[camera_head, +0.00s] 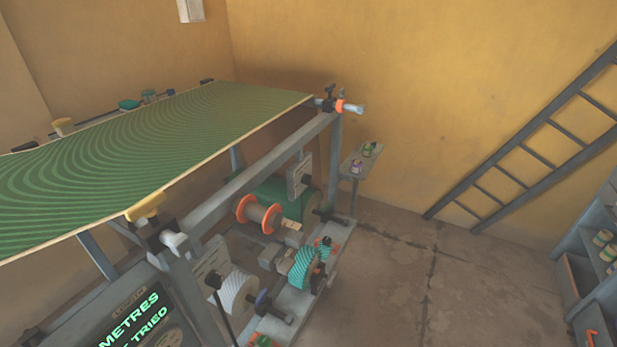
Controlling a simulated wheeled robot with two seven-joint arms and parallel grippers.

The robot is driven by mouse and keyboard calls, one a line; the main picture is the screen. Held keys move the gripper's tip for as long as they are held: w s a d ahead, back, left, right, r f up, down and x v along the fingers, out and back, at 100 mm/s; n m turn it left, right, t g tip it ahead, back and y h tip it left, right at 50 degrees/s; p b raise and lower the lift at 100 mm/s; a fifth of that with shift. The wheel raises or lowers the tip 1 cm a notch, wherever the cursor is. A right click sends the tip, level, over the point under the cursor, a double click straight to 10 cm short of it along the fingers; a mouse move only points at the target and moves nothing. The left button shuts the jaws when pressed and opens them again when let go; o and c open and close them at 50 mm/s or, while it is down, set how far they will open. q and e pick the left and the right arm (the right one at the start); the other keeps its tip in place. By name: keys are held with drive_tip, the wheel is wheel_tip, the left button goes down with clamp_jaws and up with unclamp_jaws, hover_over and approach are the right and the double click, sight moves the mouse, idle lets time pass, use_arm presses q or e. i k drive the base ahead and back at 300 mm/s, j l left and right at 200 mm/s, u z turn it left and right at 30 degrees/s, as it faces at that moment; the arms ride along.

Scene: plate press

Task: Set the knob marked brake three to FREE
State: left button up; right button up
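No knob here carries a label that I can read as brake three, and no FREE mark is legible. The plate press (200,203) stands at the left, with a green striped sheet (150,150) stretched over its top. A yellow fitting (145,207) sits at its near corner and an orange-collared fitting (345,106) at its far corner. Below the sheet are an orange-flanged spool (258,215), a teal striped roll (304,268) and a white ribbed roll (238,293). Neither of my grippers is in view.
A dark panel (130,310) with green lettering is at the lower left. A ladder (520,140) leans on the yellow wall at the right. Shelves (600,265) holding small jars stand at the right edge. The floor (420,275) between press and shelves is clear.

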sight(307, 179)
drive_tip(key=i+l+u, duration=0.6)
drive_tip(key=l, duration=0.3)
drive_tip(key=i+l+u, duration=0.4)
drive_tip(key=l, duration=0.35)
drive_tip(key=i+l+u, duration=0.2)
drive_tip(key=l, duration=0.2)
drive_tip(key=l+u, duration=0.2)
drive_tip(key=l, duration=0.25)
